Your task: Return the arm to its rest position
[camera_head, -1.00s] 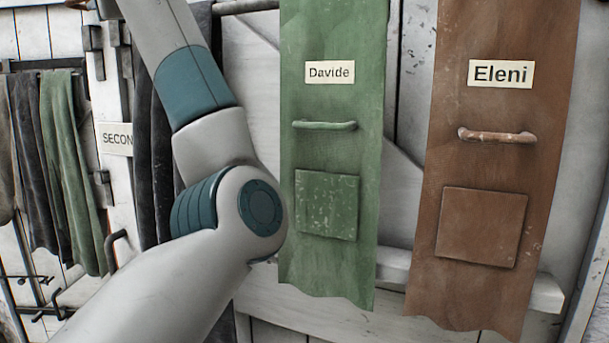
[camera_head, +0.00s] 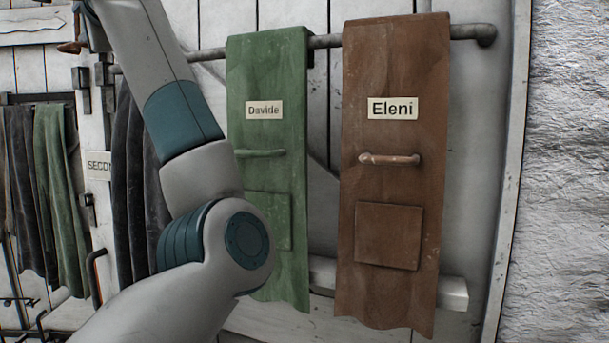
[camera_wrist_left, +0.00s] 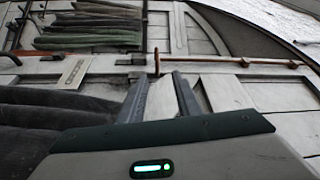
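My left arm comes in from the lower left of the head view, bends at the elbow and rises to the top left edge. Its hand end is only partly visible up there. In the left wrist view my left gripper (camera_wrist_left: 157,74) has its two dark fingers apart, with nothing seen held between them. A reddish-brown peg (camera_wrist_left: 184,55) stands beyond the fingertips; whether they touch it is unclear. My right gripper is not in view.
A green towel (camera_head: 265,75) labelled Davide and a brown towel (camera_head: 397,70) labelled Eleni hang from a rail (camera_head: 465,33). Darker cloths (camera_head: 128,200) hang behind my arm. A rough pale wall (camera_head: 565,180) stands at the right.

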